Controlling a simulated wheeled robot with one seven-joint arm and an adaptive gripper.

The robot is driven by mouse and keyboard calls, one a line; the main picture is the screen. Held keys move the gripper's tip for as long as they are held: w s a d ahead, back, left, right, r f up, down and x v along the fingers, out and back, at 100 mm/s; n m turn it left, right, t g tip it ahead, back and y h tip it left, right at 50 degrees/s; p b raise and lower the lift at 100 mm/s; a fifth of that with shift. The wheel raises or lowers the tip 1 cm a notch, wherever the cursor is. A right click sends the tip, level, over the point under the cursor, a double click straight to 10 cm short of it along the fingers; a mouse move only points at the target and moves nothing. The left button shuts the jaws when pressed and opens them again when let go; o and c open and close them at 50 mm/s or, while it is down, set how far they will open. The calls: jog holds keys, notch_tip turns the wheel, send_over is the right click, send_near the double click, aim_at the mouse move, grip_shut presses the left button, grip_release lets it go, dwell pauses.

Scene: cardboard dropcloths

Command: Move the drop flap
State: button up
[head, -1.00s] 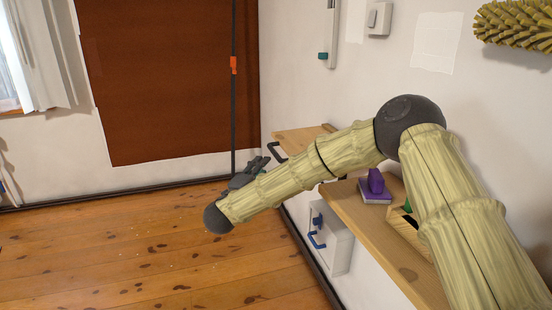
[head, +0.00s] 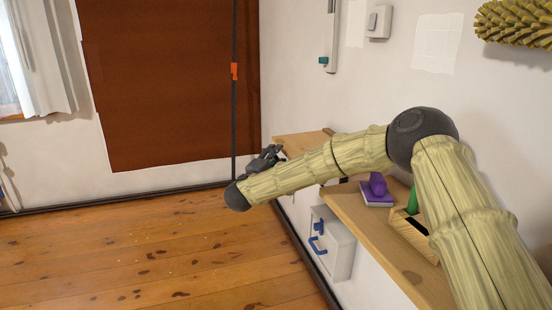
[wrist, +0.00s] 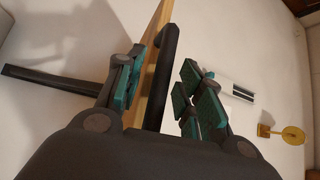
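The drop flap (head: 298,141) is a light wooden board standing out level from the right wall in the head view. Its edge also shows in the wrist view (wrist: 153,50), with a dark bar handle (wrist: 168,65) along it. My gripper (head: 272,153) is at the flap's near-left end, where it mostly hides the handle in the head view. In the wrist view its teal-padded fingers (wrist: 160,88) are apart, with the handle between them. I see a gap between the handle and the right finger; contact on the left is unclear.
A wooden shelf (head: 352,214) on the right wall holds a purple object (head: 377,186) and a wooden block with a green piece. Below hangs a white box (head: 340,248) with blue handles. A brown sheet (head: 160,80) covers the back wall. The floor at left is clear.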

jog(key=shift+c, duration=0.3)
grip_shut()
jog(key=shift+d+r+m+g+p, duration=0.1)
jog(key=shift+r+m+g+p, duration=0.2)
jog(key=shift+r+p, duration=0.45)
jog(key=shift+d+r+m+g+p, duration=0.1)
jog(key=shift+r+m+g+p, duration=0.3)
jog(key=shift+r, duration=0.65)
jog(key=shift+o, duration=0.3)
grip_release()
jog(key=shift+f, duration=0.1)
